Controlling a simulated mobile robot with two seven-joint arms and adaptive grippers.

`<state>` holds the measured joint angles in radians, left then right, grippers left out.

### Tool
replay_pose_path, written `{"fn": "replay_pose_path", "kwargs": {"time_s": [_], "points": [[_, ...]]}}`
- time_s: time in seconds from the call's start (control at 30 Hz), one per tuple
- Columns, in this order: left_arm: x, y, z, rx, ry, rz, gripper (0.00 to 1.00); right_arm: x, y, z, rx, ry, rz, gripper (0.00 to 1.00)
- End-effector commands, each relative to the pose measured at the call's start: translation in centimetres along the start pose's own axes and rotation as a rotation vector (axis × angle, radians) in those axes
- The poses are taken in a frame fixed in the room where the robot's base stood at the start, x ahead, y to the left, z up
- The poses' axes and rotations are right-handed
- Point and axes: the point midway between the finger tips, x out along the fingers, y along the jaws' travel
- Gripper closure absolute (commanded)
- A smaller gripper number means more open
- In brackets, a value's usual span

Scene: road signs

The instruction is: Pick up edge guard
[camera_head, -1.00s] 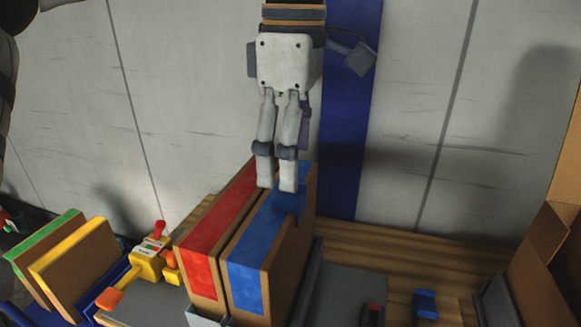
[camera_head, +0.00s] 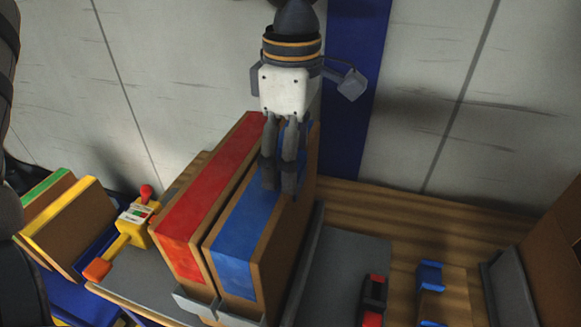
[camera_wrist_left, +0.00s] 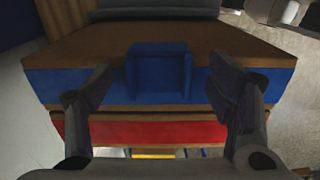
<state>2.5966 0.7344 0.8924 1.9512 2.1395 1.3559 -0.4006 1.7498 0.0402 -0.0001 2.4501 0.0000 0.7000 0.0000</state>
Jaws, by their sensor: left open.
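A blue edge guard (camera_wrist_left: 158,70) shows in the left wrist view, seated on the edge of the tall cardboard panel with the blue stripe (camera_head: 244,225). My left gripper (camera_head: 280,190) points down over the top of this panel. Its fingers are open and empty. In the wrist view the fingertips (camera_wrist_left: 161,92) lie on either side of the guard, with a gap on each side. In the head view the gripper mostly hides the guard. I cannot tell whether the fingers touch the panel. My right gripper is not in view.
A red-striped panel (camera_head: 205,205) stands beside the blue one. Blue brackets (camera_head: 430,276) and a red-and-black piece (camera_head: 374,292) lie to the right. A yellow tool (camera_head: 130,225) and green- and yellow-edged panels (camera_head: 75,225) stand left. A wall is behind.

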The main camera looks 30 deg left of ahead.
Motion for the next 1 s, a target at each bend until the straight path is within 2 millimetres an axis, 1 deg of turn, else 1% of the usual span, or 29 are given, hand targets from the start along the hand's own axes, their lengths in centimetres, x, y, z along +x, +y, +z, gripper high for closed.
{"fn": "replay_pose_path", "kwargs": {"time_s": [0.07,0.23,0.27,0.3,0.37,0.4,0.47,0.5,0.77,0.87,1.0], "points": [[0.5,0.0,0.0,0.000,-0.002,0.002,0.25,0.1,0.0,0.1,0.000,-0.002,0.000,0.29],[0.4,0.0,0.0,0.000,-0.003,0.005,0.25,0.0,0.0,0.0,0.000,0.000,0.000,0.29],[0.4,0.0,0.0,0.000,-0.003,0.005,0.27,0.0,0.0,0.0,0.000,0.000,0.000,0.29],[0.3,0.0,0.0,0.000,-0.003,0.005,0.36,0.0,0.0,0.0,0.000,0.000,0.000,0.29],[0.3,0.0,0.0,0.000,-0.002,0.005,0.50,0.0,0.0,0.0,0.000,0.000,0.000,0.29],[0.3,0.0,0.0,0.000,-0.002,0.005,0.59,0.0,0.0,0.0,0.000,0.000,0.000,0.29],[0.3,0.0,0.0,0.000,-0.002,0.005,0.73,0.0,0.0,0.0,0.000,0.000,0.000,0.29],[0.3,0.0,0.0,0.000,-0.002,0.005,0.76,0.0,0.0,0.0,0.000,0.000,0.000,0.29],[0.2,0.0,0.0,0.000,-0.002,0.006,0.77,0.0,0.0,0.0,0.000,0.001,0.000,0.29],[-1.4,0.0,0.0,-0.001,-0.003,0.011,0.77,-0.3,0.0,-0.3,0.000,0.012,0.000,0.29],[-5.3,0.0,0.1,-0.001,-0.006,0.015,0.77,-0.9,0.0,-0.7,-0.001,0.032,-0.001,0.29]]}}
